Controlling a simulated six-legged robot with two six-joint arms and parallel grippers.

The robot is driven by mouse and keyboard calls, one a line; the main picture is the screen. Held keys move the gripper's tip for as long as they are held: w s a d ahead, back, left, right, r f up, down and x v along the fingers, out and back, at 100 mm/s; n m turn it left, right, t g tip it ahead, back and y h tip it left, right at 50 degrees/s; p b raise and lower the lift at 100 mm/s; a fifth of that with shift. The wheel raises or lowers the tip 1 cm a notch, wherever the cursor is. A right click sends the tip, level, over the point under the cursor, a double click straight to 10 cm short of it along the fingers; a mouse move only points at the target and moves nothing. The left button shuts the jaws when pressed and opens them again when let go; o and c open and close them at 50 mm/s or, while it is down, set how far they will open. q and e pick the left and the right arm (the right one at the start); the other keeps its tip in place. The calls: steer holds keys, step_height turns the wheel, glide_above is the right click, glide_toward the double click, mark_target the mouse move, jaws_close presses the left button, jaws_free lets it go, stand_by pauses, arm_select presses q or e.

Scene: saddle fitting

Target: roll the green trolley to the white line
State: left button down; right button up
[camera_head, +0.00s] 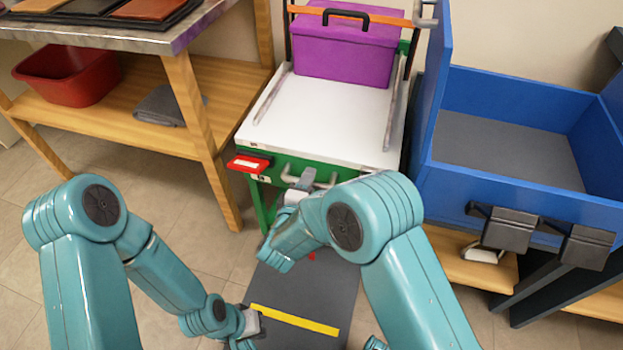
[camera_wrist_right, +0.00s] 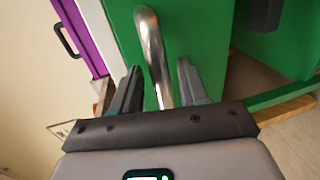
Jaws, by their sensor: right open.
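The green trolley (camera_head: 350,172) stands ahead of me with a white top. A metal bar handle (camera_head: 326,182) is on its near green face. My right gripper (camera_head: 299,188) is at this handle, partly hidden by my arm. In the right wrist view, its open fingers (camera_wrist_right: 160,75) stand on either side of the handle bar (camera_wrist_right: 153,50), with the green panel (camera_wrist_right: 203,35) behind. I cannot tell whether either finger touches the bar. My left gripper (camera_head: 252,322) is low and left of centre, away from the trolley; its jaws are unclear. No white line is visible.
A purple box (camera_head: 345,50) sits on the trolley's top, and a red latch-like part (camera_head: 249,163) juts from its front-left corner. A wooden bench (camera_head: 205,140) stands close on the left, and a blue bin (camera_head: 500,190) close on the right. Tiled floor shows at lower left.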

steer(key=shift+w+f, duration=0.15)
steer(key=shift+w, duration=0.2)
steer(key=shift+s, duration=0.1)
jaws_close()
steer(key=shift+d, duration=0.1)
steer(key=shift+s, duration=0.1)
